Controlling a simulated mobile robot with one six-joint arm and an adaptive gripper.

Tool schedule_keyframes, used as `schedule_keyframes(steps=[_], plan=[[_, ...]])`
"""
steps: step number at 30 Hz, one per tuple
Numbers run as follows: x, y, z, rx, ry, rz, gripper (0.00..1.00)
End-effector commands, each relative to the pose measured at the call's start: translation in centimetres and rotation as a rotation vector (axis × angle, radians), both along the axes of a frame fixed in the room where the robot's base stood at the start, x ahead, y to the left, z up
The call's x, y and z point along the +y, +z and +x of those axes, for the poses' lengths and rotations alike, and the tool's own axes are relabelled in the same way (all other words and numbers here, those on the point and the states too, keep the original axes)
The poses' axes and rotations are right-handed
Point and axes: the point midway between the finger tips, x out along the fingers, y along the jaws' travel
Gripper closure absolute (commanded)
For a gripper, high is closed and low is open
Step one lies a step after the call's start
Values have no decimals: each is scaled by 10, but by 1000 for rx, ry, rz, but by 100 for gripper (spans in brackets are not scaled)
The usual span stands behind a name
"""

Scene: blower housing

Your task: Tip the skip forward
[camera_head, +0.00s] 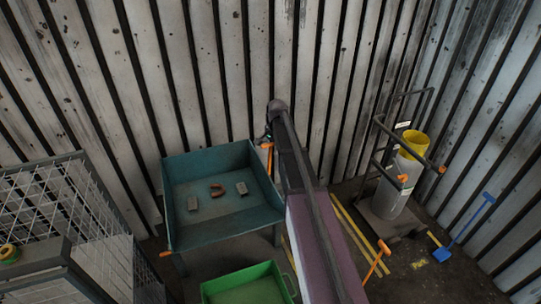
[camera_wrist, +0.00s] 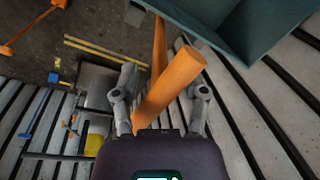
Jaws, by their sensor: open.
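The skip (camera_head: 222,232) is a teal open-topped tub on legs, standing upright left of centre in the head view. It holds two grey blocks and a brown horseshoe-shaped piece. Its teal wall (camera_wrist: 240,30) fills the upper right of the wrist view. An orange lever (camera_head: 267,147) shows at its back right corner. In the wrist view the orange lever (camera_wrist: 180,75) runs between the two spread fingers of my gripper (camera_wrist: 165,88). My gripper is open; whether a finger touches the lever I cannot tell. In the head view my arm partly hides this area.
A green bin (camera_head: 250,285) stands in front of the skip. A wire-mesh cage (camera_head: 85,215) is at the left. A trolley with a grey cylinder (camera_head: 390,200) and yellow bucket (camera_head: 414,142), and a blue shovel (camera_head: 465,228), stand right. A corrugated wall (camera_head: 240,70) closes off the back.

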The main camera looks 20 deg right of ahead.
Motion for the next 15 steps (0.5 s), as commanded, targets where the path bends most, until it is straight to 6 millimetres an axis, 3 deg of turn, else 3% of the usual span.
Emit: schedule_keyframes(steps=[6, 15], plan=[[1, -13, 2, 0, 0, 0, 43], [1, -15, 2, 0, 0, 0, 43]])
